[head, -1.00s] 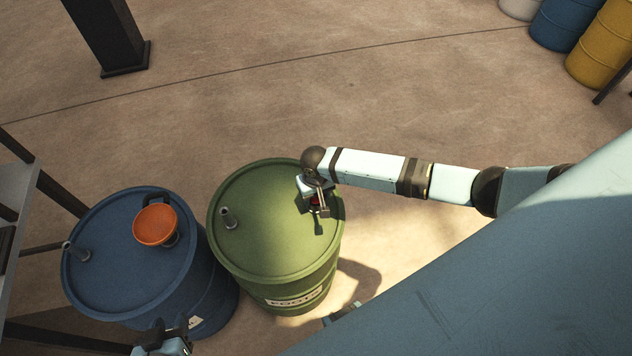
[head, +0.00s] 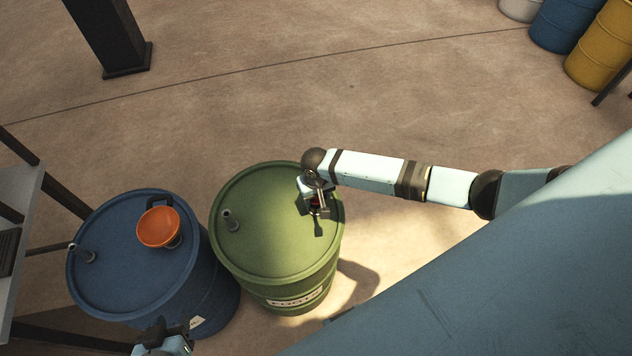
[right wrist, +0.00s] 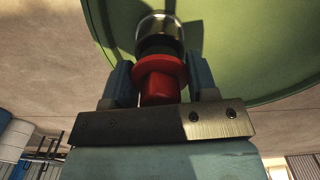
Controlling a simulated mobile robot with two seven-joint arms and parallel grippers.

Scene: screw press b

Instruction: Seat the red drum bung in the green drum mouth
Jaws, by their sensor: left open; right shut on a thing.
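The red drum bung (right wrist: 160,82) sits between the two fingers of my right gripper (right wrist: 160,74) in the right wrist view. Its dark lower part points at the metal drum mouth (right wrist: 160,27) on the green lid. I cannot tell whether the bung touches the mouth or has entered it. In the head view, my right gripper (head: 318,206) is over the right side of the green drum (head: 265,235), hiding most of the bung and mouth. My left gripper (head: 166,343) shows only partly at the bottom edge, in front of the blue drum; it is open.
A blue drum (head: 120,270) stands left of the green one, with an orange funnel (head: 158,227) on its lid. A grey bench (head: 22,215) is at the left edge. Floor behind the drums is clear.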

